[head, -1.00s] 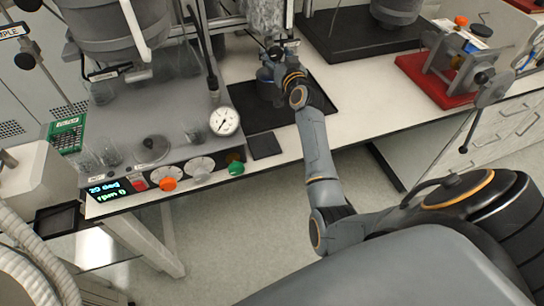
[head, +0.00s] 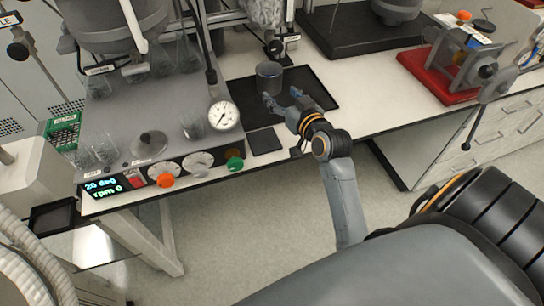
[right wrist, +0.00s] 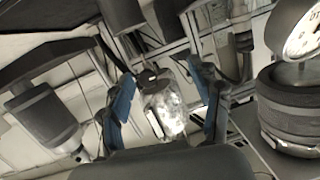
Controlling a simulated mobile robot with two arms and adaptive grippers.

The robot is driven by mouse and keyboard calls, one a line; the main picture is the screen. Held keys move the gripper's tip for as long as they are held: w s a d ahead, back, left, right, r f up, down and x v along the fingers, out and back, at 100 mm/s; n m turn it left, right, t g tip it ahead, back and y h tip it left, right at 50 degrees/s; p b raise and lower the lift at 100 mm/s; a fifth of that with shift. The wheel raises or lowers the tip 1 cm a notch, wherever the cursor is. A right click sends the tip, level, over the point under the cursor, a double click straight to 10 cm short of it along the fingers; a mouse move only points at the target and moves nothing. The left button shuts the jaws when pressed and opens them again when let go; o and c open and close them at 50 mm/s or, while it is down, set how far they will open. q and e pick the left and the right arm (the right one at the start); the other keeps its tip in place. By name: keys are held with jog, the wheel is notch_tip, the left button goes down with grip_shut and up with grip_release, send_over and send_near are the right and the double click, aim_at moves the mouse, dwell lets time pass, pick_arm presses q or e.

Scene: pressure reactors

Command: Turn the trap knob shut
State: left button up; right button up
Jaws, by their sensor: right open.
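A small black knob (head: 275,47) with a white label (head: 291,38) beside it sits below a frosted glass vessel (head: 265,13) at the back of the bench; which way it is turned is too small to tell. My right gripper (head: 283,98) is open and empty over the black tray (head: 318,92), in front of a grey cup (head: 269,76) and apart from the knob. In the right wrist view, the frosted vessel (right wrist: 165,112) shows between the two spread fingers. My left gripper is not in view.
A control panel with an orange knob (head: 165,180), a green knob (head: 235,163) and a round gauge (head: 223,115) stands left of my right gripper. A red tray (head: 440,78) with an apparatus is at the right. The white bench top between the trays is clear.

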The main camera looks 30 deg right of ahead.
jog(key=shift+s+a+f+n+g+y, duration=0.45)
jog(key=shift+s+a+f+g, duration=0.45)
jog(key=shift+s+a+f, duration=0.75)
jog(key=shift+s+a+f+n+g+y, duration=0.45)
jog(key=shift+s+a+f+g, duration=0.6)
jog(key=shift+f, duration=0.95)
jog(key=shift+s+a+f+n+g+y, duration=0.3)
jog(key=shift+s+a+f+n+g, duration=0.35)
jog(key=shift+s+a+f, duration=1.05)
jog(key=shift+w+d+f, duration=0.15)
jog(key=shift+w, duration=0.15)
